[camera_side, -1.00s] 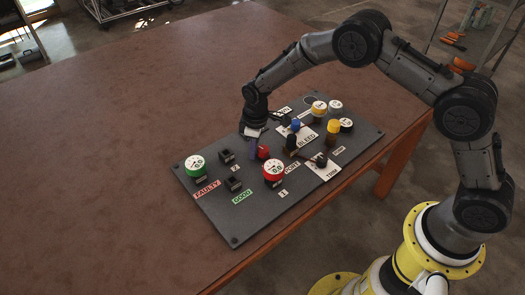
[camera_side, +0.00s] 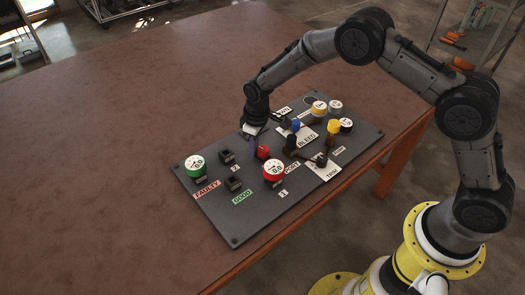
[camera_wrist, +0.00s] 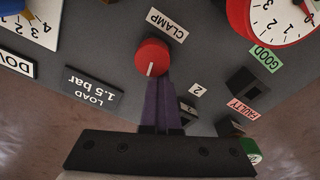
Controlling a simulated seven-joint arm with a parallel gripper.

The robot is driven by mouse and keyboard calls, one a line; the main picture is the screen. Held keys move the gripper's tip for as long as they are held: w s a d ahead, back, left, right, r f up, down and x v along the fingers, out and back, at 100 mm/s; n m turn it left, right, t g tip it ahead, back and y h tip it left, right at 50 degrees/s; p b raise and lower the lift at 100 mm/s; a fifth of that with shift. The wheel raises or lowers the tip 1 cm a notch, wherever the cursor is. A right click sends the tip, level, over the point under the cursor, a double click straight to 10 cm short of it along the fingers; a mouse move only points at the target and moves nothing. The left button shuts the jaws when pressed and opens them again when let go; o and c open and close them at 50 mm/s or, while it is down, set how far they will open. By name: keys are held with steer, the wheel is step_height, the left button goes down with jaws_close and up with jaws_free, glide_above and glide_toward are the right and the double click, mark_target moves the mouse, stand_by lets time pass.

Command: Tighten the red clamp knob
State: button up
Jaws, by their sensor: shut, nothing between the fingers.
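The red clamp knob (camera_wrist: 152,57) is round with a white pointer line on its top, by the CLAMP label (camera_wrist: 167,25). In the wrist view its line points towards my gripper. It also shows in the side view (camera_side: 263,152) on the dark panel (camera_side: 215,208). My gripper (camera_wrist: 158,84) has purple fingers pressed together, with nothing between them. Its fingertips are beside the knob's edge, overlapping it in the wrist view. I cannot tell whether they touch it. In the side view my gripper (camera_side: 254,146) is just left of the knob.
A red-rimmed gauge (camera_side: 274,171), a green-rimmed gauge (camera_side: 194,165) and black sockets (camera_side: 233,183) are near the knob. Yellow and blue fittings (camera_side: 319,108) stand further right, by the BLEED label (camera_side: 307,136). The brown table (camera_side: 120,120) is clear on the left.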

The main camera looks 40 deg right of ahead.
mark_target(265, 149)
steer(key=shift+g, duration=0.5)
steer(key=d+r, duration=0.1)
steer(key=s+r, duration=0.1)
steer(key=r, duration=0.1)
steer(key=s+d+r, duration=0.1)
steer(key=shift+s+d+r, duration=0.1)
steer(key=shift+d+r, duration=0.25)
steer(key=shift+a+r, duration=0.2)
steer(key=shift+r, duration=0.65)
